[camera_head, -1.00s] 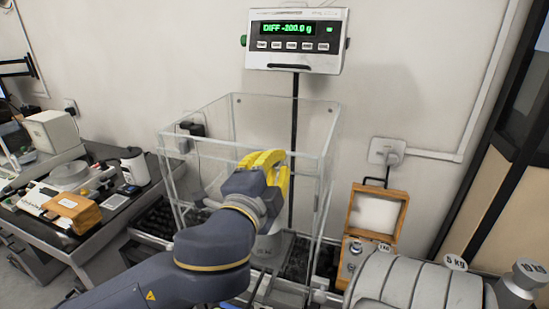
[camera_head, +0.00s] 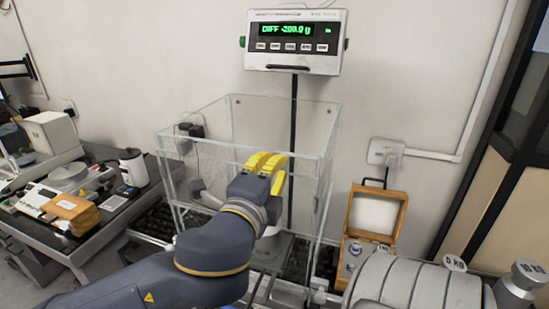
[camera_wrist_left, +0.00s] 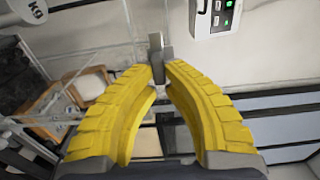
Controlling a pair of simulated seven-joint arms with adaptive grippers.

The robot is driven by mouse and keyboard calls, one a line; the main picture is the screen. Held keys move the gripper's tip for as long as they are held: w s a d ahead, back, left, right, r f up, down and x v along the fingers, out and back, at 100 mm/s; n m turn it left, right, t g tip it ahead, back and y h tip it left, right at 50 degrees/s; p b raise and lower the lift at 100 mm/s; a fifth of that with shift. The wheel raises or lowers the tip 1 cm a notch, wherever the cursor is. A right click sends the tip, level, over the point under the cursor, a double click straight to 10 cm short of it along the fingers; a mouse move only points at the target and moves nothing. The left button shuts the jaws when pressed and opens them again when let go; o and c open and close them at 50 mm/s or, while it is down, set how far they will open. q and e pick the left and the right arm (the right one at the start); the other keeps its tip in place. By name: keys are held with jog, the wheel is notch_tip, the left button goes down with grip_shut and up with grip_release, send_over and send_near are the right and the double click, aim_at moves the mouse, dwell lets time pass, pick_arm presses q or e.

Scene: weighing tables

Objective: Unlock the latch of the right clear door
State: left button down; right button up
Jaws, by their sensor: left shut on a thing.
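The clear box (camera_head: 255,122) with its transparent doors stands in the middle of the head view. My left gripper (camera_head: 266,161), with yellow fingers, is at the box's upper front, its arm reaching in from the lower left. In the left wrist view the gripper (camera_wrist_left: 160,78) is shut on a small grey upright piece, which looks like the latch (camera_wrist_left: 157,55); its tip stands out beyond the fingertips. The gripper hides the latch in the head view, and I cannot tell whether it is locked. My right gripper is not in view.
A display (camera_head: 297,42) on a black pole reads a DIFF value above the box. An open wooden case (camera_head: 376,213) stands at right, with large grey weights (camera_head: 410,285) in front. A side table (camera_head: 85,225) with equipment is at left.

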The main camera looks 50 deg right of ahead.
pick_arm(q)
jog(key=c, duration=1.5)
grip_release()
jog(key=shift+o, duration=0.2)
jog(key=v, duration=1.2)
